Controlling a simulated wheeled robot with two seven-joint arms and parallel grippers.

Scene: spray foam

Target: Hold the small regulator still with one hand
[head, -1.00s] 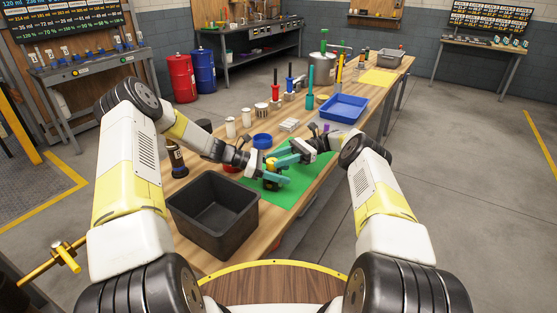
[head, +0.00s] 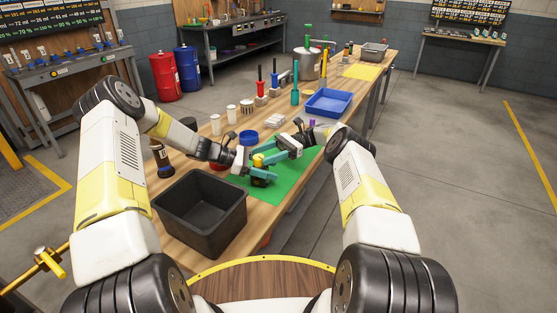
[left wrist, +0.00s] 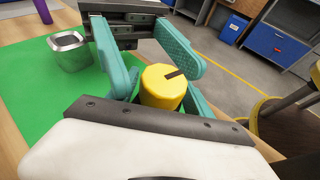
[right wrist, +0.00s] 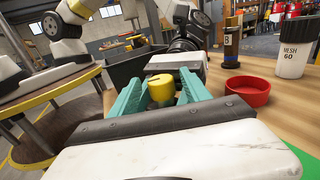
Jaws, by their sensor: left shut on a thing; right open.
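The small regulator shows a yellow knob (head: 258,160) above a dark body, over the green mat (head: 287,184) in the head view. My left gripper (head: 259,178) is shut on its lower body from the left. The knob stands up between the left fingers in the left wrist view (left wrist: 162,86). My right gripper (head: 270,158) reaches in from the right. Its fingers are apart on either side of the knob in the right wrist view (right wrist: 162,88). Contact between the right fingers and the knob cannot be told. The regulator's lower body is mostly hidden by the fingers.
A black bin (head: 200,212) stands at the near left of the bench. A metal cup (left wrist: 68,50) stands on the mat. A blue tray (head: 328,103) lies farther back.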

